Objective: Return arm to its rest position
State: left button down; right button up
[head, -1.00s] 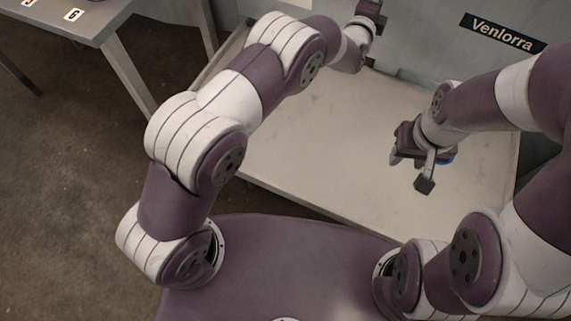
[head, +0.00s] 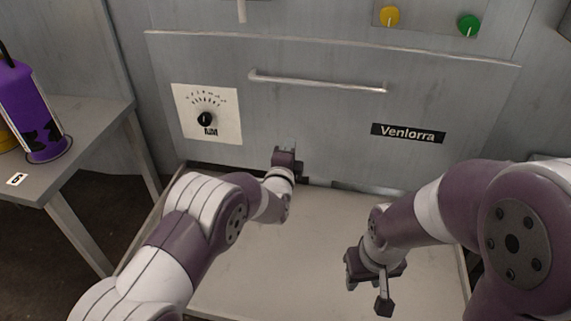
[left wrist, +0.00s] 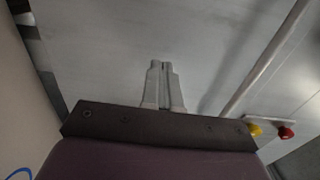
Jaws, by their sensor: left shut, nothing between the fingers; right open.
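My left arm reaches up the middle of the head view. Its gripper (head: 286,156) is near the lower part of the grey front panel (head: 320,115), over the back edge of the pale tray-like surface. In the left wrist view its two grey fingers (left wrist: 163,85) are together with nothing between them. My right gripper (head: 368,287) is open and empty, pointing down over the right part of the pale surface (head: 320,230).
At left, a side table (head: 95,115) holds a purple container (head: 32,110).

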pick_arm(q)
jog(key=v, duration=0.6)
jog(key=shift+p, duration=0.35)
jog(key=s+a+f+n+g+y, duration=0.1)
jog(key=s+f+n+g, duration=0.2)
jog(key=f+n+g, duration=0.15)
jog(key=s+a+f+n+g, duration=0.1)
jog(key=s+f+n+g, duration=0.25)
jog(key=f, duration=0.25)
jog(key=s+a+r+n+g+y, duration=0.2)
jog(key=s+a+n+g, duration=0.3)
jog(key=s+a, duration=0.5)
jog(key=s+a+r+n+g+y, duration=0.2)
jog(key=s+a+n+g, duration=0.2)
jog(key=s+a+n, duration=0.55)
jog(key=s+a+r+m+p, duration=0.1)
jog(key=r+p, duration=1)
jog(key=r, duration=0.2)
jog(key=s+a+r+t+p, duration=0.1)
jog(key=s+r+p, duration=0.1)
jog(key=r+p, duration=1)
jog(key=shift+s+r+m, duration=0.15)
jog(key=shift+r+m, duration=0.2)
jog(key=shift+r, duration=0.45)
